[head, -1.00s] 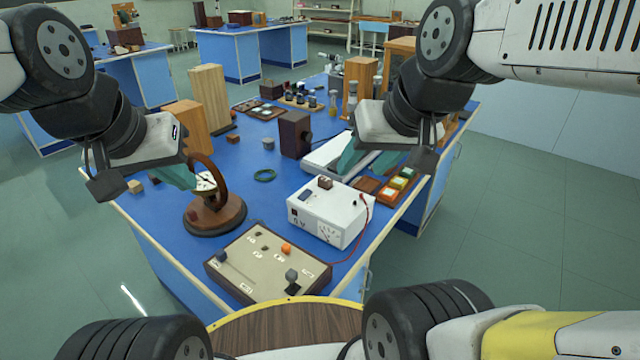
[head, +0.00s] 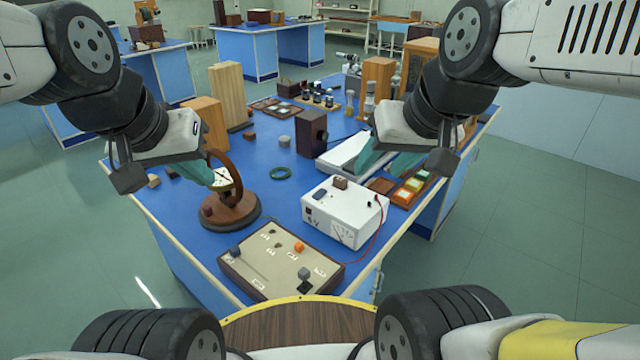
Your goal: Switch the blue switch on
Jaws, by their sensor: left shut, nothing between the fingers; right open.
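A beige control panel (head: 268,283) with a dark frame lies at the near edge of the blue bench. A small dark-blue switch knob (head: 235,251) stands at its left end; its on or off state is too small to tell. An orange knob (head: 299,247) and a dark grey knob (head: 304,273) are on its right part. My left gripper (head: 218,180) is shut and empty, above the bench behind the panel, beside a ring-shaped instrument. My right gripper (head: 368,168) is open, over the grey-white apparatus behind the white box. Its fingertips are partly hidden. Both are apart from the panel.
A brown ring instrument (head: 233,212) stands behind the panel, close to my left gripper. A white power box (head: 330,208) with a red cable stands right of it.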

